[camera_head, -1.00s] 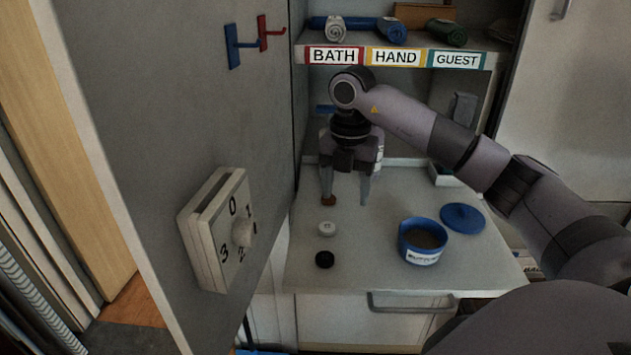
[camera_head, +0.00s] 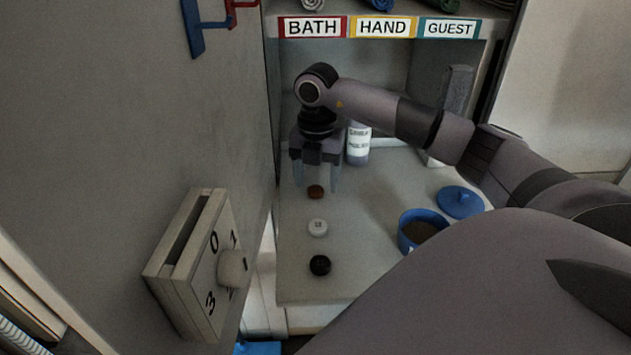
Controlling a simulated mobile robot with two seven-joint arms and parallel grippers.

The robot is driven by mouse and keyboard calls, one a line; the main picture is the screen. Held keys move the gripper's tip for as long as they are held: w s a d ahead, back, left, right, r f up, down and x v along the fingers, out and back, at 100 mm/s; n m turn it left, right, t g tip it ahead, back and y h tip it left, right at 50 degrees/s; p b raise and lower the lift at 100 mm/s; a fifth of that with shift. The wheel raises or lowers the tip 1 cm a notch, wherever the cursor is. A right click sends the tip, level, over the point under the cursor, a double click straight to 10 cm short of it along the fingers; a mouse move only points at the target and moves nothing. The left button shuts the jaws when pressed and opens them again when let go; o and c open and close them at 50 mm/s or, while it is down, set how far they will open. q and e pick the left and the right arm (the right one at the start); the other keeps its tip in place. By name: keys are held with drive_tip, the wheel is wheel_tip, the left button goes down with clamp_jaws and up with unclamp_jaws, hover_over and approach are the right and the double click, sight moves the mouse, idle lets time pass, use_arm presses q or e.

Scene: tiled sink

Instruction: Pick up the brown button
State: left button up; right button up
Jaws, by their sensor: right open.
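The brown button (camera_head: 315,191) is a small round disc on the light counter, the farthest of three buttons in a row. A white button (camera_head: 317,227) and a black button (camera_head: 320,265) lie nearer. My right gripper (camera_head: 317,182) points down with its fingers apart and empty. In the picture the brown button shows between the two fingertips, at or just below their level. I cannot tell exactly how high the tips are above the counter. My left gripper is not in view.
A blue tub (camera_head: 421,231) with dark contents and its blue lid (camera_head: 460,202) sit on the counter's right. A labelled bottle (camera_head: 358,143) stands behind the gripper. The grey panel (camera_head: 150,120) with a numbered dial (camera_head: 233,268) closes off the left. A labelled shelf (camera_head: 383,27) hangs above.

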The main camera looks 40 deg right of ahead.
drive_tip(key=shift+f, duration=0.7)
drive_tip(key=c, duration=1.1)
drive_tip(key=shift+r, duration=0.1)
